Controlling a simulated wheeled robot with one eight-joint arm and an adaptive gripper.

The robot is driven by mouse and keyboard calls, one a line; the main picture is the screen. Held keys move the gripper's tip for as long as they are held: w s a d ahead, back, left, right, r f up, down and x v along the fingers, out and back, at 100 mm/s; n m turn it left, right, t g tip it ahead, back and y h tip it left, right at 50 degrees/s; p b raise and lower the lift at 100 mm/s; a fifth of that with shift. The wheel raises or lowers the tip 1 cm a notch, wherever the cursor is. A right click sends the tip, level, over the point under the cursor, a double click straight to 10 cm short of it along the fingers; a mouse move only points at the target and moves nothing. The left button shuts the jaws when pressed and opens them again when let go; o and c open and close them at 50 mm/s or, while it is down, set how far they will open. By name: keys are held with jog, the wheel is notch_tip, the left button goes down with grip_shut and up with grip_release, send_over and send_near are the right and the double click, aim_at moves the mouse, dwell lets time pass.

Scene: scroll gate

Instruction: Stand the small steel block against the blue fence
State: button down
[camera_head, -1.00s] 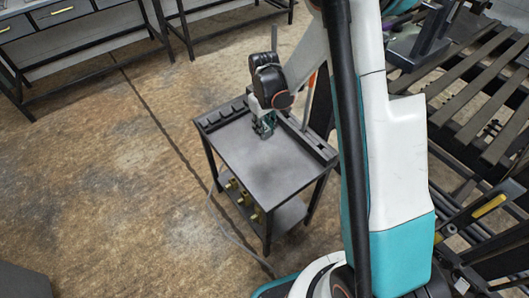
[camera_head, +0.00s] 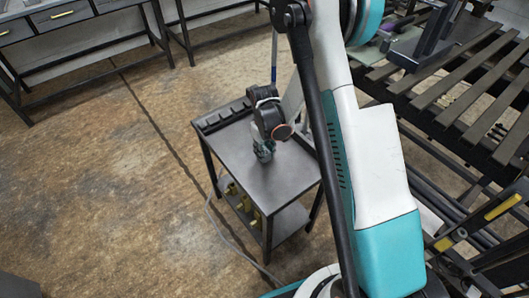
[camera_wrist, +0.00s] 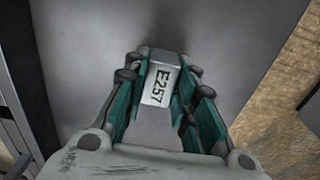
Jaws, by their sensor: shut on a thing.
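My gripper (camera_head: 264,155) is over the dark top of a small cart (camera_head: 232,155), near its middle. In the wrist view my gripper (camera_wrist: 163,78) is shut on a small steel block (camera_wrist: 159,86), with teal fingers on both sides. The block's pale face is marked E257. The grey cart top lies below it; I cannot tell whether the block touches it. In the head view the block is too small to make out. I cannot make out a blue fence in either view; my arm covers the right side of the cart.
A dark slotted rack (camera_head: 222,118) runs along the cart's back left edge. Yellow pieces (camera_head: 245,203) sit below the cart top. A slatted bench (camera_head: 455,85) stands at the right. The floor left of the cart is clear except for a cable (camera_head: 222,236).

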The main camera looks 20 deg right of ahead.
jog(key=shift+f, duration=0.1)
jog(key=c, duration=1.3)
grip_release()
